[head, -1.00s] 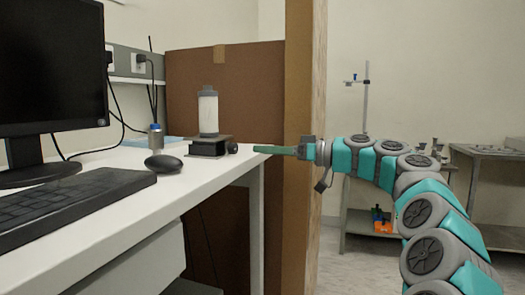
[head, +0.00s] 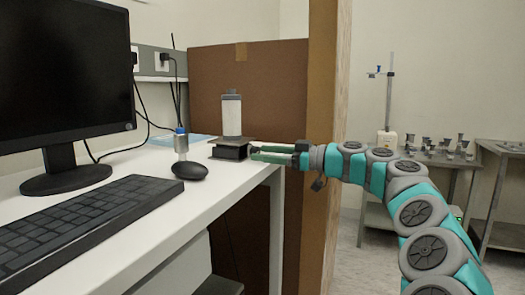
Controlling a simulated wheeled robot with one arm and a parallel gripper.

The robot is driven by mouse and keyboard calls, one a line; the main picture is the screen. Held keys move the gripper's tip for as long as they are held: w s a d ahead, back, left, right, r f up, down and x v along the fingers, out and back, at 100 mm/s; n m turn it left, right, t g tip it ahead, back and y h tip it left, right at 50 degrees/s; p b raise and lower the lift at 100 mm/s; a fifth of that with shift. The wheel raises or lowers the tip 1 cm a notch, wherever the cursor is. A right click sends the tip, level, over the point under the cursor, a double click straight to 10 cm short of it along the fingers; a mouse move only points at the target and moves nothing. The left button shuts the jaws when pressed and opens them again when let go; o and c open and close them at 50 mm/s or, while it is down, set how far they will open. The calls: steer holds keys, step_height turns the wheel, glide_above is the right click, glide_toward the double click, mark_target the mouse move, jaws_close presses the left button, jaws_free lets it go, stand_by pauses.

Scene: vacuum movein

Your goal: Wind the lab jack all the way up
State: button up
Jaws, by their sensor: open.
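The lab jack (head: 230,149) is a low dark platform near the far end of the white bench. It looks nearly flat, with a white and grey cylinder (head: 232,116) standing upright on its top. My gripper (head: 252,153) comes in from the right at the height of the jack. Its two green fingers are apart, with their tips at the jack's right side. The jack's knob is hidden at the fingertips. I cannot tell whether the fingers touch it.
A small blue-capped vial (head: 181,145), a black mouse (head: 189,170), a keyboard (head: 88,213) and a monitor (head: 62,78) occupy the bench (head: 190,205). A brown panel (head: 285,90) stands behind the jack. Steel carts with glassware (head: 450,150) stand at the right.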

steer(key=shift+w+a, duration=0.2)
steer(key=shift+a, duration=0.35)
jaws_close()
